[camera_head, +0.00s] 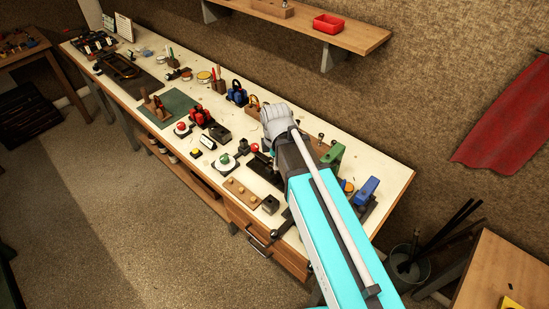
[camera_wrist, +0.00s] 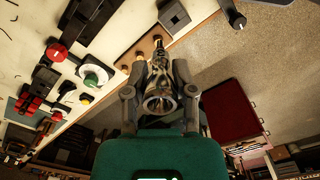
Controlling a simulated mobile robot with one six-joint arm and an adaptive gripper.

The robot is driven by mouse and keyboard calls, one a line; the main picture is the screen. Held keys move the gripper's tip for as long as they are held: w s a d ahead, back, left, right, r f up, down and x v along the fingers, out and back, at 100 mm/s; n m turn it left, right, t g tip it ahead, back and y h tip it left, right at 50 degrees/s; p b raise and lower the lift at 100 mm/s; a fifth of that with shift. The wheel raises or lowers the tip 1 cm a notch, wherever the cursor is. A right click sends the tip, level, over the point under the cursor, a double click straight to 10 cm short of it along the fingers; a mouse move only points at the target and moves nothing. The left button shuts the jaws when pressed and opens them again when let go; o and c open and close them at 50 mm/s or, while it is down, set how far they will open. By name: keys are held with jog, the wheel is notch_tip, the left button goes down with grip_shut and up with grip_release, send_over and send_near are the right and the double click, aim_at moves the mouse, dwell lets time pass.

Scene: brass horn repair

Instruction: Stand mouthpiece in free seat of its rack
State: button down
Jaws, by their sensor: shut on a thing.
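A shiny metal mouthpiece (camera_wrist: 159,98) is held between the fingers of my gripper (camera_wrist: 160,92) in the wrist view. Its wide cup faces the camera and its narrow shank points away. A wooden strip (camera_wrist: 183,32) with small round tops along it lies beyond the shank; it looks like the rack. In the head view this strip (camera_head: 234,191) lies at the bench's front edge. Whether the mouthpiece touches it, and which seat is free, I cannot tell. My gripper and the mouthpiece are hidden behind my arm in the head view.
A red-knobbed lever (camera_wrist: 57,52) and a green-topped button (camera_wrist: 92,80) stand left of my gripper. A small dark block (camera_head: 270,204) stands at the strip's right end. A green clamp-like tool (camera_head: 333,155) and a blue one (camera_head: 367,190) stand toward the bench's right end.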

jog(key=shift+r, duration=0.15)
dwell(0.5)
jog(key=shift+r+p, duration=1.5)
jog(key=shift+p, duration=0.15)
jog(key=shift+f, duration=0.15)
notch_tip(320, 180, down, 12)
jog(key=b, duration=1.2)
jog(key=shift+s, duration=0.1)
